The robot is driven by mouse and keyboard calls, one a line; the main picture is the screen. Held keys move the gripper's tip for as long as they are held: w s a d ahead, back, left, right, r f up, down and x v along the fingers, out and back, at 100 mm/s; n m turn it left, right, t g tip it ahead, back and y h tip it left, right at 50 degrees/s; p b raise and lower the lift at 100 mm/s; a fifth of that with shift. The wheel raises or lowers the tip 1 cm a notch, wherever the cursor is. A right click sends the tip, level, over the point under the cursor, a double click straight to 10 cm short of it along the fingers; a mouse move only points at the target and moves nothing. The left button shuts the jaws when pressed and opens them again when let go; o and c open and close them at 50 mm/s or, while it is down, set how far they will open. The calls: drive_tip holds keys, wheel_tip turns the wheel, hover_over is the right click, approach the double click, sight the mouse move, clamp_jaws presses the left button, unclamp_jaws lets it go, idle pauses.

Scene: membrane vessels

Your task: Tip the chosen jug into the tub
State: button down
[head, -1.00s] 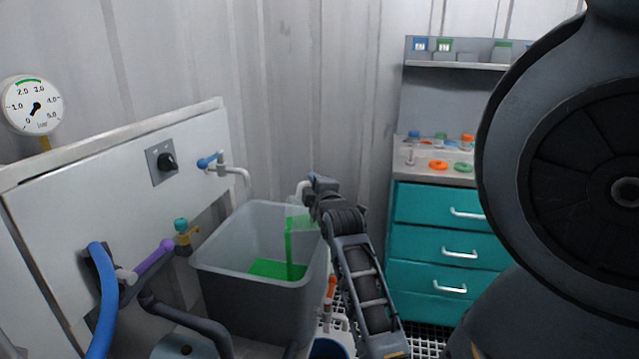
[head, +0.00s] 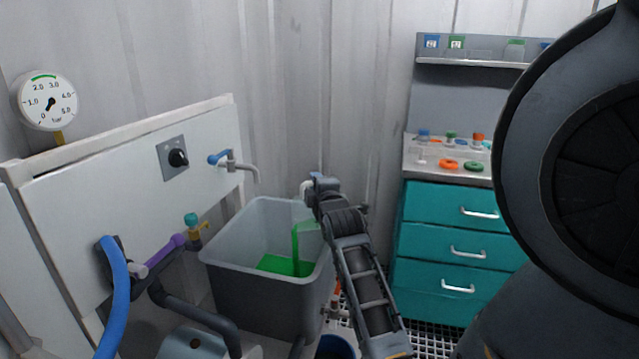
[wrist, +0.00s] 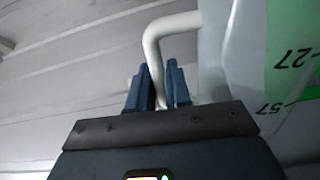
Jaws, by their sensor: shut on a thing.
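The jug (head: 307,225) is see-through with green liquid in it. It is tipped over the right side of the grey tub (head: 255,297). A green stream (head: 296,247) falls from it into the tub, where a green pool (head: 278,264) covers part of the bottom. My gripper (head: 316,187) is at the tub's right rim, shut on the jug's pale handle. In the wrist view the fingers (wrist: 155,86) close around the white handle (wrist: 168,28), and the jug's wall (wrist: 245,60) with green and black markings is at the right. Much of the jug is hidden in the head view.
A panel (head: 130,165) with a tap (head: 225,162), valves and a blue hose (head: 117,300) stands left of the tub. Teal drawers (head: 455,240) under a worktop stand at the right. My arm fills the right edge. A blue bucket (head: 335,346) is below the tub.

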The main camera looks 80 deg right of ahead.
sight(301, 198)
drive_tip(key=shift+w+a+f+n, duration=0.15)
drive_tip(key=shift+w+a+n, duration=0.15)
drive_tip(key=shift+w+n, duration=0.4)
drive_tip(key=shift+w+a+r+n+p, duration=0.15)
drive_tip(key=shift+w+a+n+p, duration=0.15)
drive_tip(key=shift+w+n, duration=0.2)
drive_tip(key=shift+w+a+r+n+p, duration=0.15)
drive_tip(key=shift+w+n+p, duration=0.25)
drive_tip(key=shift+w, duration=0.25)
drive_tip(key=shift+w+a+r+n+p, duration=0.1)
drive_tip(key=shift+w+a+n+p, duration=0.15)
drive_tip(key=shift+w+n, duration=0.3)
drive_tip(key=shift+w+a+n+p, duration=0.15)
drive_tip(key=shift+w+a+n, duration=0.1)
drive_tip(key=shift+w+n, duration=0.3)
drive_tip(key=shift+s, duration=0.1)
idle(1.6)
